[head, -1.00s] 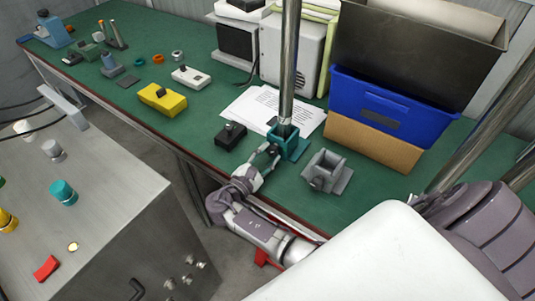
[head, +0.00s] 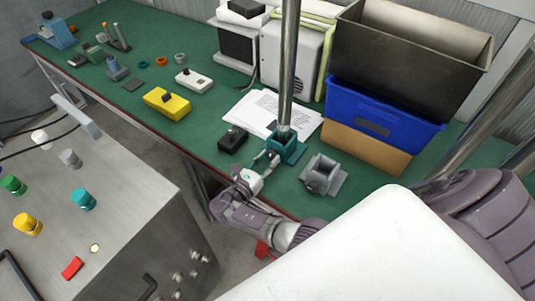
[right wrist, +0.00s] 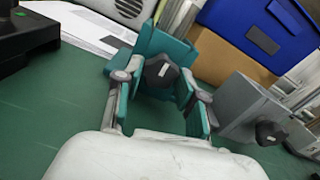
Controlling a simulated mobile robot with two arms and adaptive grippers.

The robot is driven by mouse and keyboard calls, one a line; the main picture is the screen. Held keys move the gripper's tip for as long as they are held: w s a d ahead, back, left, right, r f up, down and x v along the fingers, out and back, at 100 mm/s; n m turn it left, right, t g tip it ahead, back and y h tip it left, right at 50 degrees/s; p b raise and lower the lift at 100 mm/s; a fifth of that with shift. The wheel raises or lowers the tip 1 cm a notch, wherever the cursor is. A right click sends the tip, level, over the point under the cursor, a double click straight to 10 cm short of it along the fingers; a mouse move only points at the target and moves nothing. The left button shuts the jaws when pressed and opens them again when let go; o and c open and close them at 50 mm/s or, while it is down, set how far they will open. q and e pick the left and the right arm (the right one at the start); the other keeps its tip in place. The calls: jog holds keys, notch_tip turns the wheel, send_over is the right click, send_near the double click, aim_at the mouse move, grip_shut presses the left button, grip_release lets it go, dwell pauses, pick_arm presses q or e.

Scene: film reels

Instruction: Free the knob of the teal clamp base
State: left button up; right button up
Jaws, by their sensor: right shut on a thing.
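The teal clamp base (head: 291,152) stands on the green bench with a metal pole (head: 288,75) upright in it. It also shows in the right wrist view (right wrist: 158,42), with its black knob (right wrist: 160,72) facing me. My right gripper (head: 270,158) reaches the base from the front. In the right wrist view its two fingers (right wrist: 160,85) lie on either side of the knob, shut on it. In the head view the gripper largely hides the knob. My left gripper is not in view.
A grey clamp base (head: 322,176) stands just right of the teal one. A black box (head: 233,138) is left, papers (head: 262,108) behind. A blue bin (head: 385,108) stands back right. A control cabinet (head: 130,210) is at lower left.

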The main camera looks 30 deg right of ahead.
jog(key=n+p, duration=0.1)
jog(key=n, duration=0.1)
jog(key=n+p, duration=0.1)
jog(key=n, duration=0.1)
jog(key=shift+w+r+n, duration=0.1)
jog(key=shift+r+n, duration=0.1)
jog(key=shift+n, duration=0.1)
jog(key=n+p, duration=0.1)
jog(key=n, duration=0.3)
jog(key=shift+n, duration=0.3)
jog(key=n, duration=0.4)
jog(key=shift+p, duration=0.4)
jog(key=shift+f+n, duration=0.1)
jog(key=shift+n, duration=2.5)
jog(key=o, duration=1.1)
jog(key=shift+f, duration=0.1)
jog(key=shift+o, duration=0.2)
